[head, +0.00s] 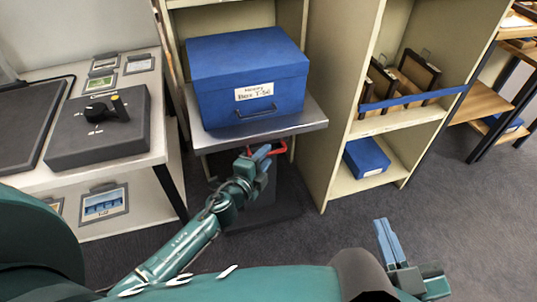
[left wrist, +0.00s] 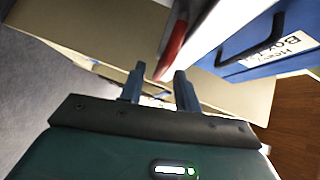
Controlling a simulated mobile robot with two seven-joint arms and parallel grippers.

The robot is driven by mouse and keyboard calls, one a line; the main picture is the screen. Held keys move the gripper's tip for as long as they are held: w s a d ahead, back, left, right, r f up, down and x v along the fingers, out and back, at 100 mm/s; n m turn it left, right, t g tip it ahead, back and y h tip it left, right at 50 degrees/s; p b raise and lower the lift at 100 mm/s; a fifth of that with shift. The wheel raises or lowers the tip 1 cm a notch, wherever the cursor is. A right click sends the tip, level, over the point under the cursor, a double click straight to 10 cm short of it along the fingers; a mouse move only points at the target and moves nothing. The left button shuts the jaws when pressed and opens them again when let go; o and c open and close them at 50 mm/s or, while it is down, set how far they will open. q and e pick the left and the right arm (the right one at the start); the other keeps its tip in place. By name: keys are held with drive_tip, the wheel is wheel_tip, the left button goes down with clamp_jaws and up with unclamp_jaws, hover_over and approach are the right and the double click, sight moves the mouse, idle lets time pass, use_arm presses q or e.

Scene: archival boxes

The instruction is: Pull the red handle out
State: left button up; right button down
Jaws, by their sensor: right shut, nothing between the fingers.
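The red handle (head: 279,149) is below the front edge of a grey metal shelf board (head: 270,128) that sticks out of the cabinet. My left gripper (head: 264,152) is at the handle and covers part of it. In the left wrist view, the red handle (left wrist: 173,42) shows between and beyond the fingertips of my left gripper (left wrist: 159,72). The fingers are apart, with a gap to the handle visible. My right gripper (head: 384,222) is shut and empty, away from the cabinet at the lower right.
A blue labelled box (head: 248,72) stands on the shelf board. Beige cabinet walls (head: 345,95) rise to the right, with a smaller blue box (head: 366,157) on a low shelf. A table with a dark device (head: 100,130) is at left. Carpet (head: 300,235) is clear in front.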

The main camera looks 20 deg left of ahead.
use_arm(q)
drive_tip(key=shift+x, duration=1.3)
drive_tip(key=shift+c, duration=0.4)
clamp_jaws()
